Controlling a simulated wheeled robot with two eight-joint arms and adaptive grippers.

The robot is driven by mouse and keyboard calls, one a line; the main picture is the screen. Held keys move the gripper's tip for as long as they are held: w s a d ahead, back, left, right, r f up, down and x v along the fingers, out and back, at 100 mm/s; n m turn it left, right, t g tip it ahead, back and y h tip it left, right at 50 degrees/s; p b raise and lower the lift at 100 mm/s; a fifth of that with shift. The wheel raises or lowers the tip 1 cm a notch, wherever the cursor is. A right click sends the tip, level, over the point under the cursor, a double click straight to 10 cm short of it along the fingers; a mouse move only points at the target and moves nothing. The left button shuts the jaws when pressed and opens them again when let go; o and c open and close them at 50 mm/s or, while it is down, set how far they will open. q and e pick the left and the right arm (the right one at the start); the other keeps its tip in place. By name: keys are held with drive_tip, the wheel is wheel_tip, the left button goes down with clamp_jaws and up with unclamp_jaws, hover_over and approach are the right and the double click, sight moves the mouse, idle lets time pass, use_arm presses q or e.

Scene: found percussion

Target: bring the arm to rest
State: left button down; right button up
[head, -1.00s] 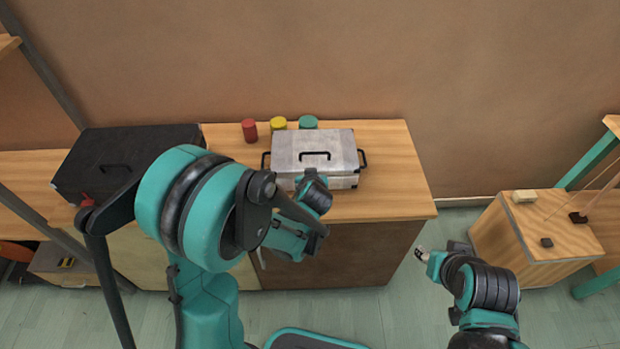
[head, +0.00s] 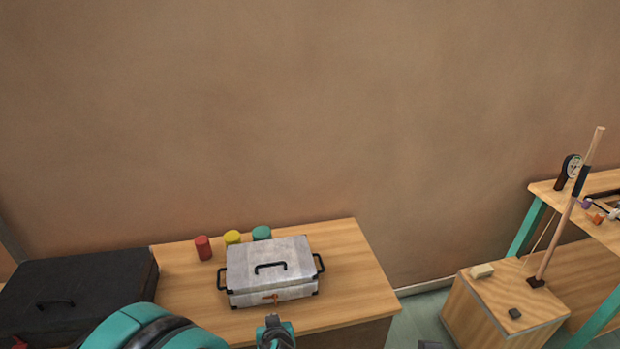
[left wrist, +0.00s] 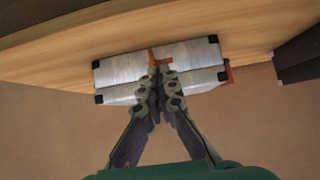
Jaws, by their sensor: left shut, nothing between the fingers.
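My left gripper (left wrist: 161,80) is shut with nothing between its fingers. In the left wrist view its fingertips overlap the front of a silver case (left wrist: 205,60), close to its orange latch (left wrist: 153,60); I cannot tell whether they touch. In the head view part of my left arm (head: 275,332) shows at the bottom, in front of the case (head: 270,273). The case lid is down, with a black handle on top and one at each side. A small grey piece, likely of my right arm (head: 430,345), shows at the bottom edge; its fingers cannot be made out.
The case stands on a wooden bench (head: 355,265). Red (head: 203,248), yellow (head: 232,238) and teal (head: 262,233) cylinders stand behind it. A black case (head: 80,285) lies at the left. A wooden box (head: 500,310) with small blocks and a pole stands at the right.

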use_arm(q)
drive_tip(key=s+a+r+m+g+h, duration=0.1)
drive_tip(key=s+a+r, duration=0.1)
drive_tip(key=s+r, duration=0.4)
drive_tip(key=s+a+r+m+g+h, duration=0.1)
drive_tip(key=s+a+r+m+h, duration=0.1)
drive_tip(key=s+r, duration=0.4)
drive_tip(key=shift+s+a, duration=0.3)
drive_tip(key=shift+s, duration=0.9)
drive_tip(key=shift+r, duration=0.1)
idle(0.5)
